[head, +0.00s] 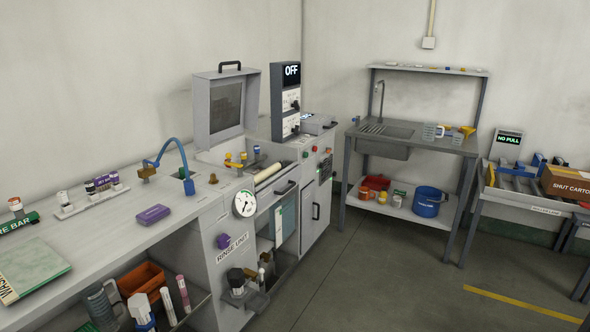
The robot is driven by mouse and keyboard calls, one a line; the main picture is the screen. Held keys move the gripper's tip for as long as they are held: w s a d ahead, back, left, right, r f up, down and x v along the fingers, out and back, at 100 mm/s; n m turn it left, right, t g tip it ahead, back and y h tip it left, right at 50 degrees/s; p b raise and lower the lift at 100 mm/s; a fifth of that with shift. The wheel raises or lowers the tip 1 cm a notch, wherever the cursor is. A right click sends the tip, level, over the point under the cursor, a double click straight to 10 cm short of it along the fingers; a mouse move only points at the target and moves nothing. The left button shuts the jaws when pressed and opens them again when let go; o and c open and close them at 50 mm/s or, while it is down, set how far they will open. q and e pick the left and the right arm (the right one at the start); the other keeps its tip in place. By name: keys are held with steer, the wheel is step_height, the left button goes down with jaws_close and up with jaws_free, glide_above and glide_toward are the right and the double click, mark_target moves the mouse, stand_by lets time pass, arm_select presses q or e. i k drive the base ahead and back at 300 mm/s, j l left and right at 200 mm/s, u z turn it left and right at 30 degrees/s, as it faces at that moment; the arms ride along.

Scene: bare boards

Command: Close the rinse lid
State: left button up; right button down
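The rinse lid (226,108) is a pale grey panel with a dark window and a black handle (230,65) on its top edge. It stands upright and open at the back of the rinse unit (232,247), which bears that label on its front. Below the lid the unit's opening is exposed, with several small yellow and blue fittings (243,157) and a cream cylinder (268,172) by it. Neither of my grippers shows in the head view.
A control box reading OFF (292,75) stands right of the lid. A blue curved hose (170,145), a gauge (244,204) and a purple block (153,214) are on the left and front. A sink table (400,137) stands to the right. The floor in front is clear.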

mark_target(250, 79)
steer(key=i+l, duration=0.15)
steer(key=i, duration=0.45)
steer(key=i+l, duration=0.1)
steer(key=i, duration=0.5)
